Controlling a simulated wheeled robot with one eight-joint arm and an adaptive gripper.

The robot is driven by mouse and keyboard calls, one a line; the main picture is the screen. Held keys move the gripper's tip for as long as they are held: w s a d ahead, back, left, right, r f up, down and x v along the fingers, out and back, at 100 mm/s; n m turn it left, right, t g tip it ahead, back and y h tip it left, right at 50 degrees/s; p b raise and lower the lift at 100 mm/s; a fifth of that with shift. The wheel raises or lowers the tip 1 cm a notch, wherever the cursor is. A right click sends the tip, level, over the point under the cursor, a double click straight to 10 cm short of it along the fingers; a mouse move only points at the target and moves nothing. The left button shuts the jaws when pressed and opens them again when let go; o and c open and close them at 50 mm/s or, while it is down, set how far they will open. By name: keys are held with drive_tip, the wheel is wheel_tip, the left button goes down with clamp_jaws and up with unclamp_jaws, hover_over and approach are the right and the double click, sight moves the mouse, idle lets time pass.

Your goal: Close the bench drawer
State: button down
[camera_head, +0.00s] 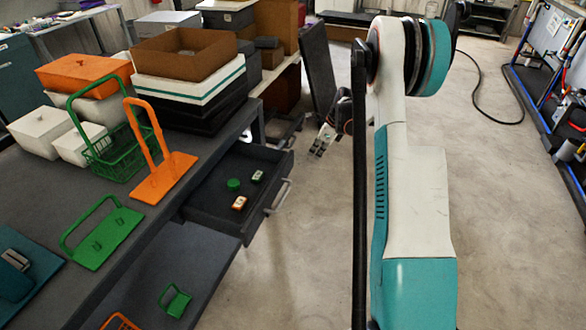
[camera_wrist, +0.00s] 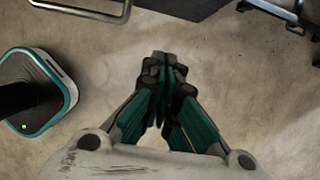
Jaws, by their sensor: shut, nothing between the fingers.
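The bench drawer (camera_head: 222,192) is pulled out from under the dark bench top, in the head view. Its metal bar handle (camera_head: 277,197) is on the front panel, facing right. Inside lie a green round item (camera_head: 233,185) and two small items, one orange and white (camera_head: 239,203), one green and white (camera_head: 257,176). My gripper (camera_head: 322,140) is beyond the drawer, to the upper right of the handle, apart from it. In the wrist view my gripper (camera_wrist: 163,62) is shut and empty above the floor. A metal bar handle (camera_wrist: 95,8) shows at the top left there.
The bench (camera_head: 130,225) carries a green basket (camera_head: 112,150), orange and green holders, and stacked boxes. A lower shelf (camera_head: 200,265) holds a green holder. A dark upright panel (camera_head: 318,70) stands behind my gripper. The concrete floor right of the drawer is clear.

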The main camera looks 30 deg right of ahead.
drive_tip(key=w+a+f+b, duration=0.4)
drive_tip(key=w+f, duration=0.2)
drive_tip(key=f, duration=0.3)
drive_tip(key=shift+a+f+b, duration=0.25)
drive_tip(key=shift+f+b, duration=0.05)
drive_tip(key=shift+f, duration=0.1)
drive_tip(key=shift+w, duration=0.1)
